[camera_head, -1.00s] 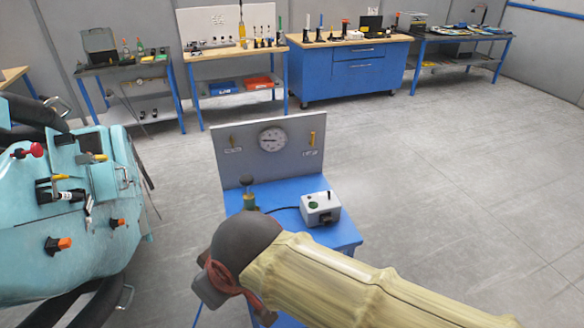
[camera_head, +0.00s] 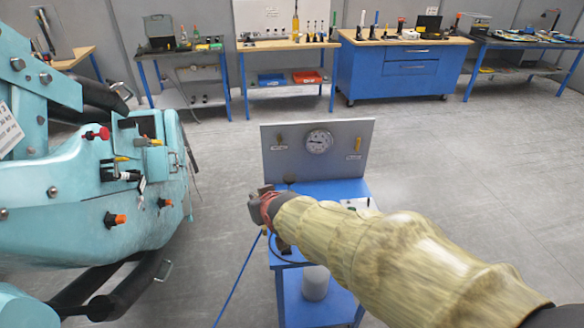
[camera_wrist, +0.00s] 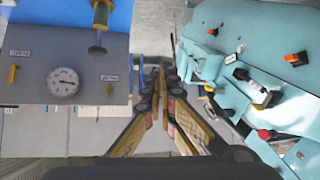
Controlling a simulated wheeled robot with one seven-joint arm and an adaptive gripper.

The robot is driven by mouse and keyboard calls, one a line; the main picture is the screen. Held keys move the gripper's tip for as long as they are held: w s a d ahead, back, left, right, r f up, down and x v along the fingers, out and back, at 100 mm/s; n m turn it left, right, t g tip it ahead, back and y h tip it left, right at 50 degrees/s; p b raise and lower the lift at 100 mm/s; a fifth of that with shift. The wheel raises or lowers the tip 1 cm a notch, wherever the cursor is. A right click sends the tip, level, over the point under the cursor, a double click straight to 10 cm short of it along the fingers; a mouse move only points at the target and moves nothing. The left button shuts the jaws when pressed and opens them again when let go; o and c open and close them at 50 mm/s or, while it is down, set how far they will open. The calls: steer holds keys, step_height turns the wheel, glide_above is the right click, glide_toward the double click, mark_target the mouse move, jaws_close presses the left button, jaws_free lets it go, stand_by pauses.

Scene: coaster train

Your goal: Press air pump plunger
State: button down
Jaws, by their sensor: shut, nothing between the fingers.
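The air pump is a brass body (camera_wrist: 101,13) with a thin rod and a round dark plunger knob (camera_wrist: 97,50), at the top left of the wrist view. In the head view only the knob (camera_head: 289,180) shows, just beyond my gripper; the brass body is hidden behind my arm. My gripper (camera_wrist: 158,72) is shut and empty, right of the pump in the wrist view and apart from it. In the head view my gripper (camera_head: 262,198) is over the left edge of the blue stand (camera_head: 318,187).
A grey panel (camera_head: 345,137) with a round gauge (camera_head: 319,142) rises behind the stand. A pale box (camera_head: 358,203) is partly hidden by my arm. A turquoise machine (camera_head: 70,200) fills the left. Floor behind is clear.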

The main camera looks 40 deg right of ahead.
steer(key=w+d+f+m+t+h+p, duration=0.1)
steer(key=d+h, duration=0.1)
steer(key=d, duration=0.6)
steer(key=d+f+m+t+h+p, duration=0.1)
steer(key=d+m+h+p, duration=0.1)
steer(key=d, duration=0.6)
steer(key=shift+w+d+f+t+h, duration=0.15)
steer(key=shift+w+f+t+h, duration=0.05)
steer(key=shift+w+t+h, duration=0.2)
glide_above(292, 182)
step_height(292, 182, down, 5)
steer(key=shift+f+b, duration=0.2)
steer(key=shift+b, duration=0.15)
steer(key=shift+f, duration=0.55)
